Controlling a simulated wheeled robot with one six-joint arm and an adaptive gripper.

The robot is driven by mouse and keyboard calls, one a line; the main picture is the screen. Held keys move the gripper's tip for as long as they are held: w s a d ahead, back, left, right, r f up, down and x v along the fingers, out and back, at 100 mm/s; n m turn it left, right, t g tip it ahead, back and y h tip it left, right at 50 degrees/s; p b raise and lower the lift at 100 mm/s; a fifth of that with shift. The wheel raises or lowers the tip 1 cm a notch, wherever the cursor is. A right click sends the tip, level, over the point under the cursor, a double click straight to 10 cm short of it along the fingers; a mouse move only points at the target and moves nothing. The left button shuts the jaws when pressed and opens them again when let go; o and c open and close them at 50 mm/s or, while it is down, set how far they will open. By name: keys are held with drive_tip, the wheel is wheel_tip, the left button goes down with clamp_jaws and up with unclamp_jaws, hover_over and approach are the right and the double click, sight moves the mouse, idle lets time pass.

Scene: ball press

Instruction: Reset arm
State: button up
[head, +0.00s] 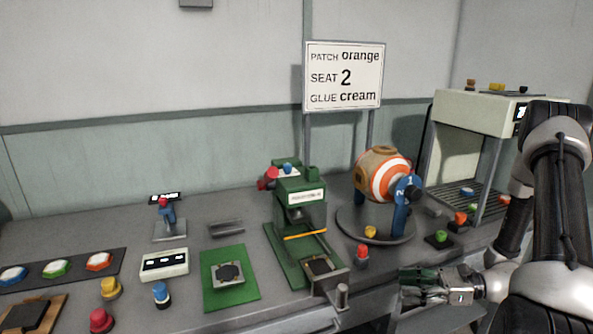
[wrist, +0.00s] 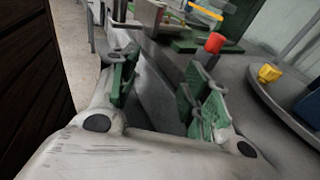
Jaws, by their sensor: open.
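My gripper (head: 422,286) is low at the right of the head view, near the front edge of the bench, with my arm coming in from the right. In the wrist view my gripper (wrist: 160,100) shows two green-padded fingers spread apart with nothing between them. A red-topped knob (head: 362,256) stands on the bench behind my gripper; the red top also shows just beyond the right finger in the wrist view (wrist: 214,43). I cannot tell whether they touch.
A green press (head: 298,215) stands mid-bench. Right of it, a striped ball (head: 385,178) sits in a blue-armed holder on a round turntable (head: 352,228). A sign (head: 344,76) stands behind. A cream machine (head: 470,112) is at the back right. Buttons and a green mat (head: 246,262) lie left.

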drive_tip(key=s+d+r+n+g+h, duration=0.6)
drive_tip(key=s+r+n+g+h, duration=0.2)
drive_tip(key=s+r+n+h, duration=0.4)
wheel_tip(320, 180, up, 17)
drive_tip(key=s+n+t+h, duration=0.2)
drive_tip(key=n+t+h, duration=0.1)
drive_tip(key=n+t, duration=0.5)
drive_tip(key=shift+s+a+n+h, duration=0.35)
drive_tip(key=shift+s+n+h, duration=0.05)
drive_tip(key=shift+n, duration=0.2)
